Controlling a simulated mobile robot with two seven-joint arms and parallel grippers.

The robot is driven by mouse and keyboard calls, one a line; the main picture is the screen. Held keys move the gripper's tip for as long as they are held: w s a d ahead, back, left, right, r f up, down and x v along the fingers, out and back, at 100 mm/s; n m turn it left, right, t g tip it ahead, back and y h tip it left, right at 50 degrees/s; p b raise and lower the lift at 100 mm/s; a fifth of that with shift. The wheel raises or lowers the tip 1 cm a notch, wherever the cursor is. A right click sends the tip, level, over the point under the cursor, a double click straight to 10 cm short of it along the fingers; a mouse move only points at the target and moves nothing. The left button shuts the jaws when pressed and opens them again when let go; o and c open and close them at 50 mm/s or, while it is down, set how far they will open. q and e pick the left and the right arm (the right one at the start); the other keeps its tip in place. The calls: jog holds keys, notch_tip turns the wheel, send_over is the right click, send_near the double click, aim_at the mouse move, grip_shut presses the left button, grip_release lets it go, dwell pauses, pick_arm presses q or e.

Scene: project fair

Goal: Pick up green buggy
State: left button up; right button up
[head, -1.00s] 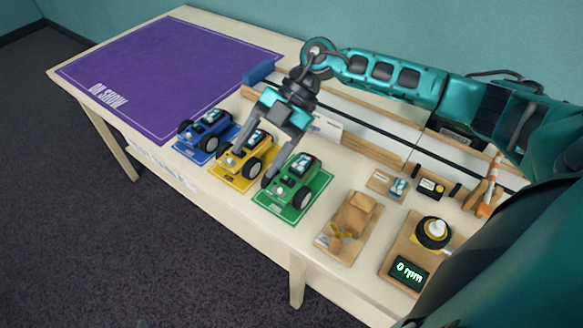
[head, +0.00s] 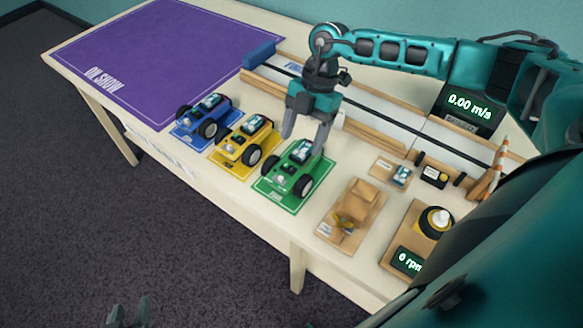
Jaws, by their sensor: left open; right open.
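The green buggy (head: 294,172) stands on its green card (head: 275,195) near the table's front edge, with black wheels and a small light panel on top. My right gripper (head: 303,146) points down over the rear part of the green buggy, open, one finger on each side in the picture. The right finger overlaps the buggy's far end; I cannot tell whether it touches. My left gripper (head: 130,313) shows only its fingertips at the bottom edge, open and away from the table.
The yellow buggy (head: 245,140) and blue buggy (head: 203,116) stand close by on the left. A track with wooden rails (head: 385,142) runs behind. The purple mat (head: 150,55) is bare.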

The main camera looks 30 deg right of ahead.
aim_at(295, 159)
jog(key=x, duration=0.4)
jog(key=shift+f, duration=0.1)
jog(key=shift+c, duration=0.5)
jog(key=c, duration=0.3)
jog(key=shift+c, duration=0.4)
jog(key=shift+r, duration=0.2)
